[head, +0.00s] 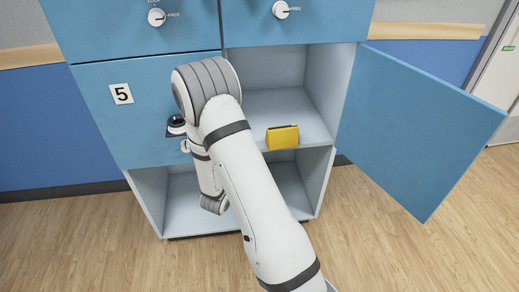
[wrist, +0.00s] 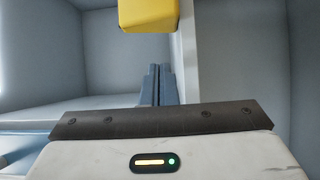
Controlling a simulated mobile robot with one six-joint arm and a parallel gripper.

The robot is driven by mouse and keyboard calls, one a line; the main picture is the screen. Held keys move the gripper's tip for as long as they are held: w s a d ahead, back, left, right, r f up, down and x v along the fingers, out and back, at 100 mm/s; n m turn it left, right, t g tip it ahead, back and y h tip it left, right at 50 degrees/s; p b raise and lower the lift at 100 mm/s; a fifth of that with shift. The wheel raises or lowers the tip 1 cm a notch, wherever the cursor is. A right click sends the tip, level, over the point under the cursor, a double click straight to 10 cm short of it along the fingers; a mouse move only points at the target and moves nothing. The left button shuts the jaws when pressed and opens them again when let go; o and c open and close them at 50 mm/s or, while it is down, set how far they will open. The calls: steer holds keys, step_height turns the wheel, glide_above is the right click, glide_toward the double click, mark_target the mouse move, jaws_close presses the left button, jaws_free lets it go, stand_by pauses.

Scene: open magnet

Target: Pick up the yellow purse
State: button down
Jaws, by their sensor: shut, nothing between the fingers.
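The yellow purse (head: 282,137) has a dark top edge and sits near the front edge of the shelf in the open locker compartment. In the wrist view the purse (wrist: 148,14) shows only in part, cut off by the top edge. My gripper (wrist: 158,72) has its two dark fingers together with nothing between them. The fingertips point toward the purse and lie below it in the picture, apparently short of it. In the head view my arm hides the gripper.
A blue locker door (head: 415,125) stands wide open at the right. The shut door numbered 5 (head: 121,94) is at the left, partly behind my arm. A lower open compartment (head: 290,188) is under the purse's shelf. Wooden floor (head: 410,235) is clear at the right.

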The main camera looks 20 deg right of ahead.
steer(key=shift+w+d+b, duration=0.15)
steer(key=shift+d+b, duration=0.1)
steer(key=shift+d, duration=1)
steer(key=shift+w+d+b, duration=0.15)
steer(key=shift+d+b, duration=0.05)
steer(key=shift+d, duration=1.05)
steer(key=shift+d, duration=0.9)
steer(key=shift+a, duration=0.1)
steer(key=shift+a, duration=0.25)
steer(key=p, duration=0.2)
glide_toward(267, 141)
steer(key=a, duration=0.2)
steer(key=s+a, duration=0.1)
steer(key=a, duration=0.2)
steer(key=shift+s+a+f, duration=0.15)
steer(key=shift+a+f, duration=0.05)
